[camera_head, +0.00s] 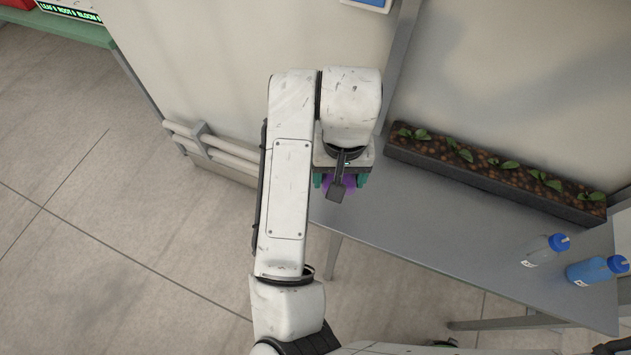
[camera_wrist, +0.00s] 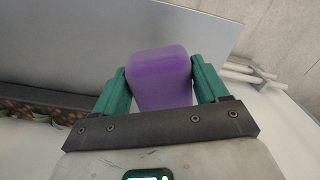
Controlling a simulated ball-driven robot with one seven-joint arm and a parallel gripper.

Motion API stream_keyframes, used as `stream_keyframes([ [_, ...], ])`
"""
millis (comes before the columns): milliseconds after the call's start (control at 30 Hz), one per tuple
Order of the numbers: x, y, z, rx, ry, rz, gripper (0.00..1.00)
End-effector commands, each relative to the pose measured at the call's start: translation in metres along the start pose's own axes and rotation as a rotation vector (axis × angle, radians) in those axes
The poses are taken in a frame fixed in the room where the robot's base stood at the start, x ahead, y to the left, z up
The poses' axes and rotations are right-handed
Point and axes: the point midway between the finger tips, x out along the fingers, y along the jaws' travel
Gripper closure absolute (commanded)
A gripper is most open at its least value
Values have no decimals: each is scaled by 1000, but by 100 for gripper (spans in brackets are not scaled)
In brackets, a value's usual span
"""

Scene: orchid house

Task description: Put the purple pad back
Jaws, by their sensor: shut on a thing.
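The purple pad (camera_wrist: 160,75) is a rounded block held between the two green fingers of my gripper (camera_wrist: 162,88) in the wrist view. The fingers touch it on both sides. In the head view my gripper (camera_head: 340,182) is over the left end of the grey table (camera_head: 420,210), and a bit of the purple pad (camera_head: 349,185) shows between the fingers, mostly hidden by my wrist. I cannot tell how high the pad is above the table.
A planter trough (camera_head: 490,172) with seedlings runs along the table's back edge. A clear bottle (camera_head: 543,250) and a blue bottle (camera_head: 592,270) stand at the right end. White pipes (camera_head: 215,150) run along the wall at left. The table's middle is clear.

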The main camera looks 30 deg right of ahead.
Motion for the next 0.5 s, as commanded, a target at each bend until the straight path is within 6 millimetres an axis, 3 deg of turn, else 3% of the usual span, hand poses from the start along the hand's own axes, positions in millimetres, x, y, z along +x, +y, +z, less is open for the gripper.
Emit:
stream_keyframes([
  [133, 31, -18, -14, -3, -2, 6, 51],
  [500, 60, -42, -31, 1, -2, -1, 51],
])
